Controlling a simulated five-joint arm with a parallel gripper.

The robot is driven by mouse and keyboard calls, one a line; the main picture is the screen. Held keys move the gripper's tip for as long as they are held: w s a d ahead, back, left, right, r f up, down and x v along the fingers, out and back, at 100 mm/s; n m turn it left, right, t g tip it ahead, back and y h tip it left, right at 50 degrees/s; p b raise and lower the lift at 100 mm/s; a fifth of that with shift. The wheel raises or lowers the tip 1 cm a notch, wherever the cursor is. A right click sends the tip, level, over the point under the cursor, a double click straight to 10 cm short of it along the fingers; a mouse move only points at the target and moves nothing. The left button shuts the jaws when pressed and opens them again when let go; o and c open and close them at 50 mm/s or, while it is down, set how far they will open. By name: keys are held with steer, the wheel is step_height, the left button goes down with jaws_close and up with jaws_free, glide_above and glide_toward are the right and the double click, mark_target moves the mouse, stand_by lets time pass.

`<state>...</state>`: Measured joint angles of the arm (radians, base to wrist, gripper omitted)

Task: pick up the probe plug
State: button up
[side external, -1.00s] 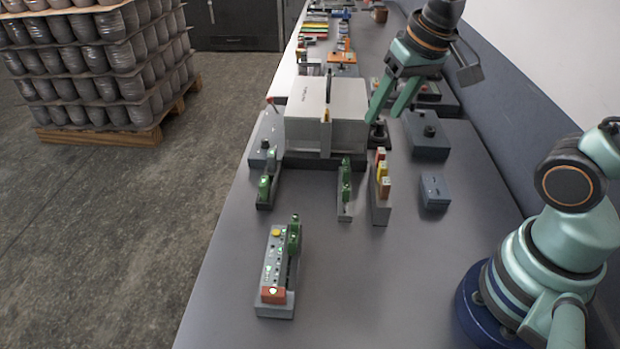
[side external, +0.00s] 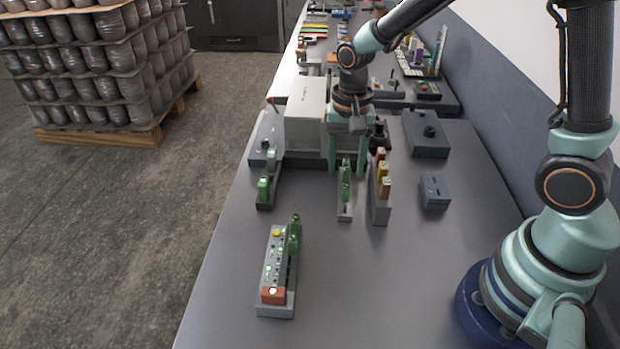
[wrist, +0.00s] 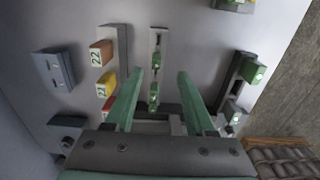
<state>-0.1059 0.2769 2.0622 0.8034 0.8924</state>
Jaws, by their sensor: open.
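No part is plainly marked as the probe plug, and I cannot tell which it is. Small green plug-like pieces (side external: 345,182) stand on a narrow grey rail (side external: 344,214) in the middle of the bench. In the wrist view, green pieces (wrist: 153,97) on that rail show between my fingers. My gripper (side external: 348,168) is open, fingers pointing down, in front of the white box (side external: 305,112) and behind the rail. In the wrist view my gripper (wrist: 156,74) spans the rail with nothing visibly held. Other green pieces stand on the left rail (side external: 264,186) and beside the front panel (side external: 293,236).
A holder with red and yellow numbered blocks (side external: 383,182) stands close right of the middle rail. A small blue-grey box (side external: 434,190) and a box with a black knob (side external: 428,140) lie further right. The grey front panel (side external: 274,262) stands nearer. Bare bench lies between.

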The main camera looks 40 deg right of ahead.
mark_target(347, 183)
steer(key=f, duration=0.7)
steer(key=shift+d+f, duration=0.1)
steer(key=shift+d, duration=0.25)
jaws_close()
